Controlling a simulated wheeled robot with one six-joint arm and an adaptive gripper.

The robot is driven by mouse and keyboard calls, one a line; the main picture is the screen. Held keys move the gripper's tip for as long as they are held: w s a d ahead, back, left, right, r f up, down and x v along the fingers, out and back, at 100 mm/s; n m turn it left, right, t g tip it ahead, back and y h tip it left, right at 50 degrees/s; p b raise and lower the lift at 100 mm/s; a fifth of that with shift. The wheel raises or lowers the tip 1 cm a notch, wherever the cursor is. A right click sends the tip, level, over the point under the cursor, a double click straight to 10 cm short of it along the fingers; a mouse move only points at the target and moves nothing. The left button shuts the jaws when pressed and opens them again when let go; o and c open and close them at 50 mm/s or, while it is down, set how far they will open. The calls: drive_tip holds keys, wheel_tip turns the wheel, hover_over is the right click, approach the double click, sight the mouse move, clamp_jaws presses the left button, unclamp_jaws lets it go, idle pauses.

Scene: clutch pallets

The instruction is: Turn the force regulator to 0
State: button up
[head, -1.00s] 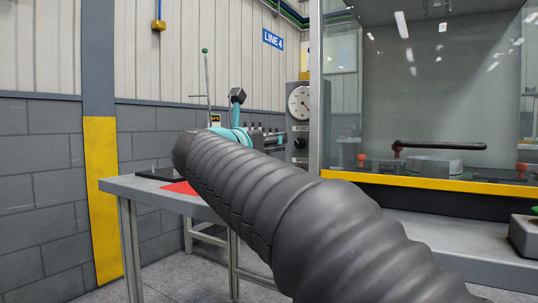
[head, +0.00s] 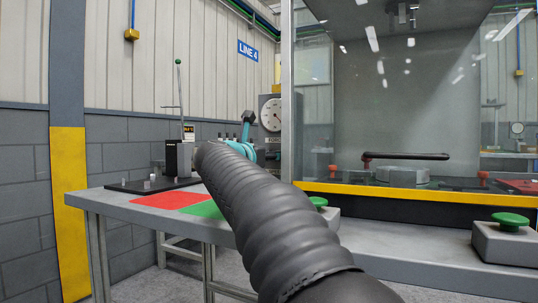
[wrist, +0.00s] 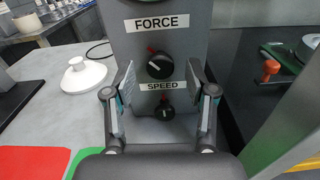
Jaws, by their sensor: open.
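The force regulator (wrist: 160,65) is a round black knob with a red mark, below the FORCE label (wrist: 156,23) on a grey panel in the wrist view. The speed knob (wrist: 164,112) sits lower, under the SPEED label. My gripper (wrist: 163,75) is open and empty, its two fingers on either side of the force knob in the picture. Whether they touch the panel cannot be told. In the head view my dark ribbed arm hides the knobs, and a dial gauge (head: 271,114) shows on the panel behind it.
A grey table (head: 130,208) bears a red mat (head: 170,200), a green mat (head: 203,209) and a black stand (head: 179,158). A white round part (wrist: 83,76) lies left of the panel. A glass enclosure (head: 380,105) stands at right, with green buttons (head: 510,221) before it.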

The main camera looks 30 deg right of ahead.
drive_tip(key=shift+w+d, duration=0.35)
drive_tip(key=shift+d, duration=0.1)
clamp_jaws()
